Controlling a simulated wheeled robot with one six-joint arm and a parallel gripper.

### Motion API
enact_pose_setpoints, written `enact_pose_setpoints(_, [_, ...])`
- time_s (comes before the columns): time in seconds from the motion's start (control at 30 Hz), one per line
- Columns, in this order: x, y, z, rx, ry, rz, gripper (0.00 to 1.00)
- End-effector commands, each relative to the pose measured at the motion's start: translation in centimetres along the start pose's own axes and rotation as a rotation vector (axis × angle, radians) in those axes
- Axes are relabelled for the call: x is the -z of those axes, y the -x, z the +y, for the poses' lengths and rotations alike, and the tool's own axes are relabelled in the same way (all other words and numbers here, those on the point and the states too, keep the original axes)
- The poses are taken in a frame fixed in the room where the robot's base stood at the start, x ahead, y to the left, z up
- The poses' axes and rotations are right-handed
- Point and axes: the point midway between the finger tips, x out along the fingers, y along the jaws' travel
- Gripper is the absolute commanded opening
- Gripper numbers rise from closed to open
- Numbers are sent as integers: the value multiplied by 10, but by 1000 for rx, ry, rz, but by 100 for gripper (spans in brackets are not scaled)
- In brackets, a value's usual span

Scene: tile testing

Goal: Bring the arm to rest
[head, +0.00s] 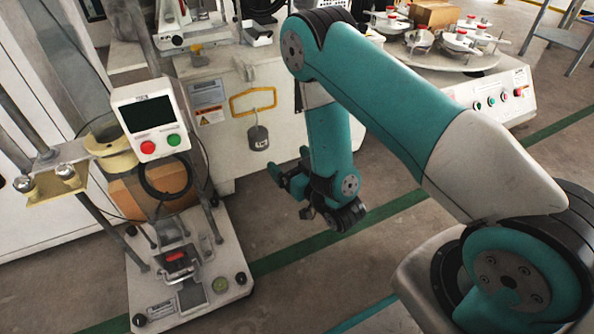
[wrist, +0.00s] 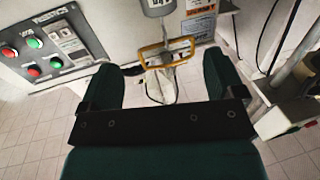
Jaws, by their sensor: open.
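My teal arm (head: 385,95) reaches out and bends down at the elbow. My gripper (head: 288,168) hangs above the floor, in front of the white machine on the left of centre. In the wrist view my gripper (wrist: 163,72) shows two dark green fingers spread wide apart. Nothing is held between them. The yellow handle (wrist: 146,52) on the machine front shows beyond the fingertips, apart from them.
The machine's yellow handle (head: 253,112) has a grey weight (head: 258,138) hanging below it. A test stand with a display box (head: 150,117) is at left. A machine with round plates (head: 440,60) stands behind the arm. Floor with a green stripe (head: 395,207) is clear below my gripper.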

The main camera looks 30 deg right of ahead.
Motion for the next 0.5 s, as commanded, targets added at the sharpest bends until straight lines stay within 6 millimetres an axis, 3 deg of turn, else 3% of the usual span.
enact_pose_setpoints(0.03, [-10,2,0,0,0,1,88])
enact_pose_setpoints(0.5, [-5,23,0,0,0,-1,88])
